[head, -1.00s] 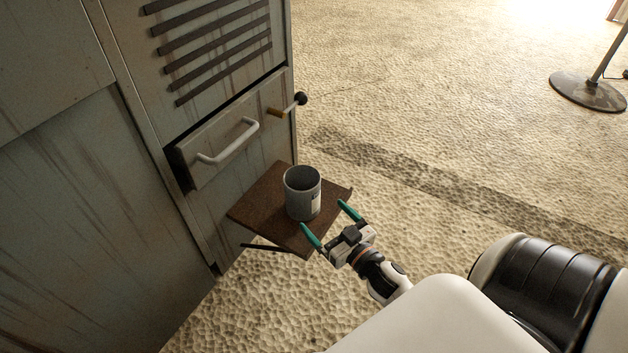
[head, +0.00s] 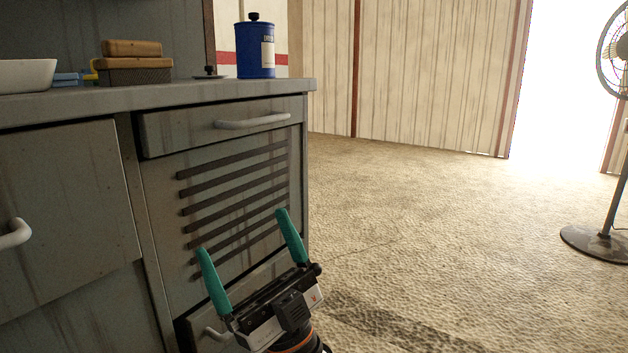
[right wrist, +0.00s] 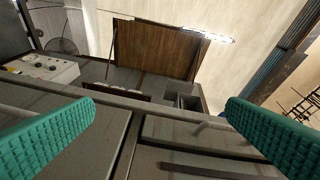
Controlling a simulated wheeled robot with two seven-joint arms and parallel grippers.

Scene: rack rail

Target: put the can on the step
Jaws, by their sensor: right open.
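The can is not visible in the head view now. In the earlier head view a grey, open-topped can stood upright on the brown wooden step that juts from the cabinet. That step is also outside the head view now. My right gripper (head: 241,231) is open and empty, its green fingers pointing up in front of the cabinet's slatted panel and lower drawer. In the right wrist view the same open fingers (right wrist: 161,101) show with nothing between them. A brown board (right wrist: 160,48) shows beyond them; I cannot tell whether it is the step. My left gripper is not in view.
The grey cabinet (head: 80,200) fills the left, with an upper drawer handle (head: 250,121). On its worktop stand a blue lidded tin (head: 255,55), brown boxes (head: 135,65) and a white dish (head: 25,75). A fan (head: 600,240) stands far right. The floor (head: 430,220) between is clear.

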